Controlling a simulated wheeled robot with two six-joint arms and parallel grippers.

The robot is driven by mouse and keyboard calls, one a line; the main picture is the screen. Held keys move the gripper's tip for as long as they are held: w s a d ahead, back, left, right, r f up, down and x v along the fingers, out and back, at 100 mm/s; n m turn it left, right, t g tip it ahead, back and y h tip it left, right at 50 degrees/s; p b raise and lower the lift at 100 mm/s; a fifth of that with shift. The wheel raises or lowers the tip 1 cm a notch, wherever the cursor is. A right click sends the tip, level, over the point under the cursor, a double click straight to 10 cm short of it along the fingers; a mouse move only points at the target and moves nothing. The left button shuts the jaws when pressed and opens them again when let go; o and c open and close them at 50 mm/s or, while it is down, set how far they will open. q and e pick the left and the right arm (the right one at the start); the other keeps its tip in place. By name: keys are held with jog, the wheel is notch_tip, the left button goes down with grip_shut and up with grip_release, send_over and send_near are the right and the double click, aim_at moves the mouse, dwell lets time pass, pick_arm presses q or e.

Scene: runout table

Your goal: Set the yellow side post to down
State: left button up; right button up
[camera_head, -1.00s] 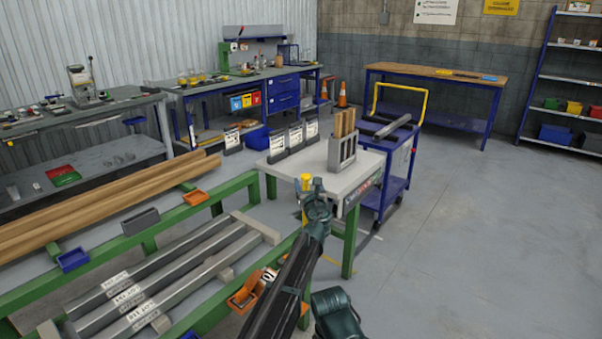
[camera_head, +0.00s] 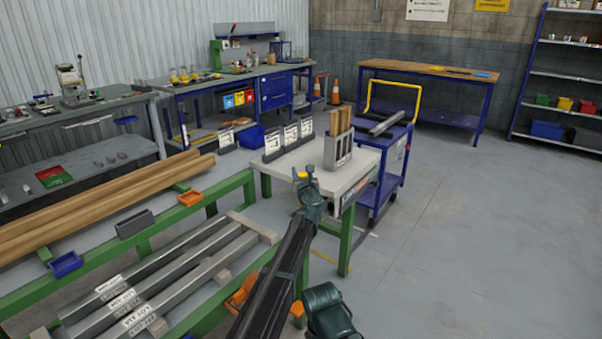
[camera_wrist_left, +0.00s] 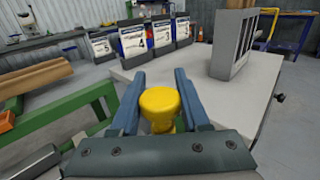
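The yellow side post (camera_head: 300,174) stands at the near left side of the small grey-topped table (camera_head: 290,170). In the head view only its top shows; my left gripper hides the rest. In the left wrist view the round yellow cap (camera_wrist_left: 160,103) sits between the two blue-grey fingers of my left gripper (camera_wrist_left: 160,78), with part of its stem below. The cap nearly fills the gap. I cannot tell whether the fingers press on it. In the head view my left gripper (camera_head: 310,192) is right at the post.
A grey slotted holder with wooden pieces (camera_head: 339,150) and several label stands (camera_head: 290,137) are on the table. A blue cart (camera_head: 393,165) stands behind it. A green rack with metal bars (camera_head: 180,270) is at left. Floor at right is clear.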

pick_arm(q)
grip_shut()
dwell(0.9)
